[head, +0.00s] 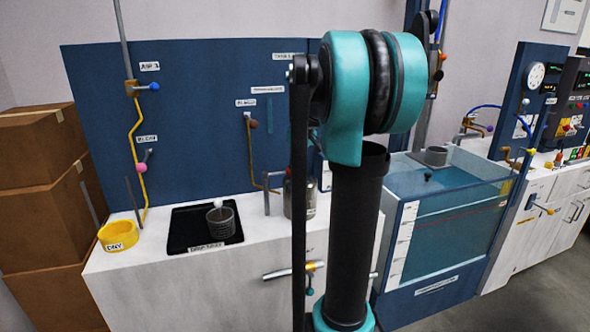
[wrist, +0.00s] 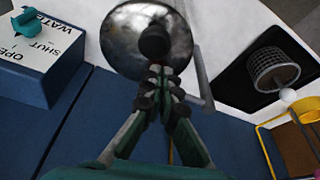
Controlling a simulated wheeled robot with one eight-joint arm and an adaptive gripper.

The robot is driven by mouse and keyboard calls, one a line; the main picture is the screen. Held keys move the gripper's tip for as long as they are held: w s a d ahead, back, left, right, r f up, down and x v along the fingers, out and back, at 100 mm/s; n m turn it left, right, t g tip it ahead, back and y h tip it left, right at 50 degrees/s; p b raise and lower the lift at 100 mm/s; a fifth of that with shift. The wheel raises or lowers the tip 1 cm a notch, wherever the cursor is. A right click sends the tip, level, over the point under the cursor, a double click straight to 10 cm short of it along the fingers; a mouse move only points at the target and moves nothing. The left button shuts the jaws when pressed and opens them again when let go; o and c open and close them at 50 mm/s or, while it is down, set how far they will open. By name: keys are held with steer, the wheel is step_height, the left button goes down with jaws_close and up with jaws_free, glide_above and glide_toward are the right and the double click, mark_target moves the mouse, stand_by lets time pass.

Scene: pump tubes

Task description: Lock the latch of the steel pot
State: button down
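The steel pot (head: 299,194) stands on the white counter in the head view, partly hidden behind my arm. The wrist view looks down on its round, shiny metal lid (wrist: 123,40), which has a black knob (wrist: 155,41) on it. My gripper (wrist: 161,74) points at the lid's near edge. Its two fingers come together at the tips, with nothing visible between them. The tips appear just short of the knob; I cannot tell whether they touch the pot. I cannot make out the latch. My gripper is hidden in the head view.
A grey post (head: 266,193) stands close beside the pot. A black tray (head: 182,233) holds a mesh basket (head: 221,220). A blue panel (head: 190,120) rises behind. A water tank (head: 440,235) stands right. A WATER valve box (wrist: 40,55) shows in the wrist view.

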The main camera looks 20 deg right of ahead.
stand_by(0.5)
steer(key=v, duration=1.2)
steer(key=shift+f, duration=0.1)
